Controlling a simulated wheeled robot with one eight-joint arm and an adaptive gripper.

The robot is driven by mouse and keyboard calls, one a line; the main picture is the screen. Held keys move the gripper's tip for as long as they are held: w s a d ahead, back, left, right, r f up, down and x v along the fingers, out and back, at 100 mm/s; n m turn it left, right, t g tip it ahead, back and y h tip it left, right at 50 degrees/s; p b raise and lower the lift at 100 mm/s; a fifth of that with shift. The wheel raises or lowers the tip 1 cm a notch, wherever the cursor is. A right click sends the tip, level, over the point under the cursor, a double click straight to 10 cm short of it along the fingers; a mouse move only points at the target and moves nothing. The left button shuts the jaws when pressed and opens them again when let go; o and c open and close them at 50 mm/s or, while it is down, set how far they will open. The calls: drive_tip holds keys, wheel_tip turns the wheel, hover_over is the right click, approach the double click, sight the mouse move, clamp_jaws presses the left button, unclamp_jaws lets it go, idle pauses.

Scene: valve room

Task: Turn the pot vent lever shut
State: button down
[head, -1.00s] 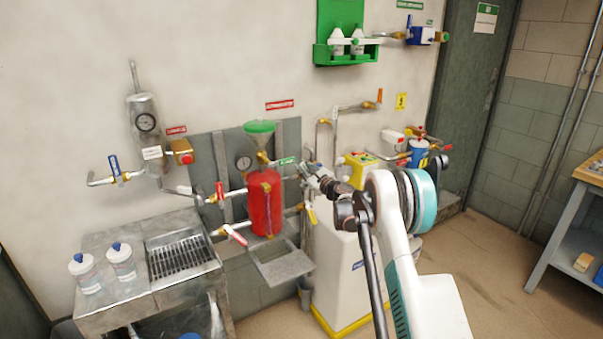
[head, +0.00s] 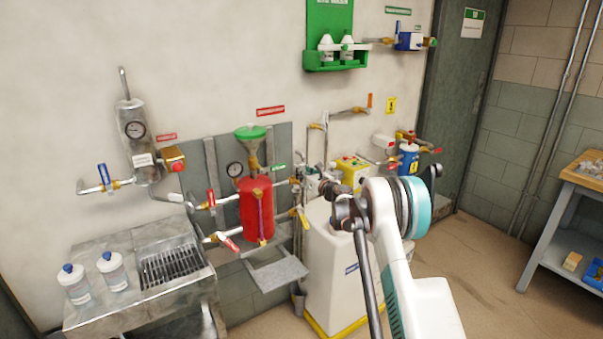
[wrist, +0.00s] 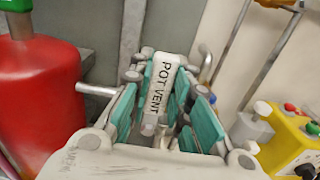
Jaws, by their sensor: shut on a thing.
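The pot vent lever (wrist: 160,82) is a white handle marked "POT VENT" in the wrist view. It lies lengthwise between the teal-padded fingers of my gripper (wrist: 163,105), which is shut on it. A grey pipe (wrist: 96,90) runs in from the left, roughly across the handle's line; the joint is hidden by the fingers. In the head view my gripper (head: 318,175) is just right of the red pot (head: 257,208), and the lever is too small and covered to make out. The red pot also shows at the left of the wrist view (wrist: 38,95).
A yellow box with buttons (wrist: 290,140) stands close on the right, on a white cabinet (head: 335,260). A green funnel (head: 250,132) tops the pot. Several pipes and coloured valve levers surround the gripper.

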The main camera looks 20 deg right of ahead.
drive_tip(key=shift+f, duration=0.1)
drive_tip(key=c, duration=1.5)
unclamp_jaws()
drive_tip(key=shift+o, duration=0.2)
drive_tip(key=shift+s+d, duration=0.1)
drive_tip(key=v, duration=1.1)
drive_tip(key=shift+s, duration=0.4)
drive_tip(key=shift+d, duration=0.15)
